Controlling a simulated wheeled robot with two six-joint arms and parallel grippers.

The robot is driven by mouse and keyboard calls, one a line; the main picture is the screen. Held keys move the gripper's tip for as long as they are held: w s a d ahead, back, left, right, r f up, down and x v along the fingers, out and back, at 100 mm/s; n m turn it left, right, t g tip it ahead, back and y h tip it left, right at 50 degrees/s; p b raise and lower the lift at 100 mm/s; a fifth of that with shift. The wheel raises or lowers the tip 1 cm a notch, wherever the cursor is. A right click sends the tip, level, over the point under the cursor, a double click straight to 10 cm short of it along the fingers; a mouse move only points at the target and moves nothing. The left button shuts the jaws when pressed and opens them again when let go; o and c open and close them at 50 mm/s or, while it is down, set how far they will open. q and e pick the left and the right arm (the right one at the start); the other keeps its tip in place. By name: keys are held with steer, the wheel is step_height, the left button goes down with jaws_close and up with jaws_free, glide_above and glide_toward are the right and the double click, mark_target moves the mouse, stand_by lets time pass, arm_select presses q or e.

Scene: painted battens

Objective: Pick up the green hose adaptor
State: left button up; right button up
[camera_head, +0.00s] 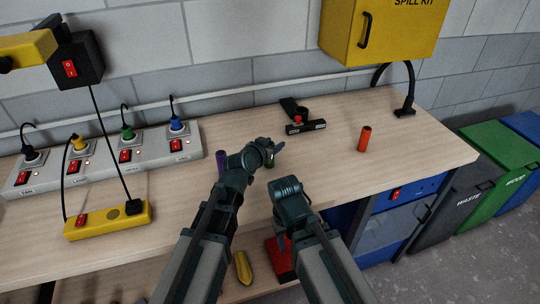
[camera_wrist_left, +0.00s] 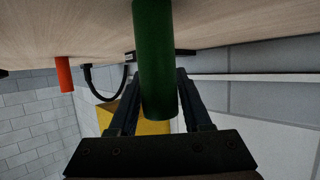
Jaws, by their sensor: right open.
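The green hose adaptor (camera_wrist_left: 155,60) is a dark green cylinder. In the left wrist view it stands between the two fingers of my left gripper (camera_wrist_left: 160,85), one finger on each side. Whether the fingers press on it cannot be told. In the head view only a small green part of the adaptor (camera_head: 270,163) shows beneath my left gripper (camera_head: 271,148), over the bench. My right gripper (camera_head: 281,242) is open and hangs lower, in front of the bench edge, partly hidden by its own arm.
A purple cylinder (camera_head: 222,161) stands left of my left wrist, and an orange cylinder (camera_head: 364,139) stands at the right. A black bracket-like item (camera_head: 306,127) lies behind. A socket strip (camera_head: 100,162) and yellow switch box (camera_head: 108,221) are at the left. Bench space between bracket and orange cylinder is free.

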arm_select(q)
jaws_close()
steer(key=shift+r, duration=0.15)
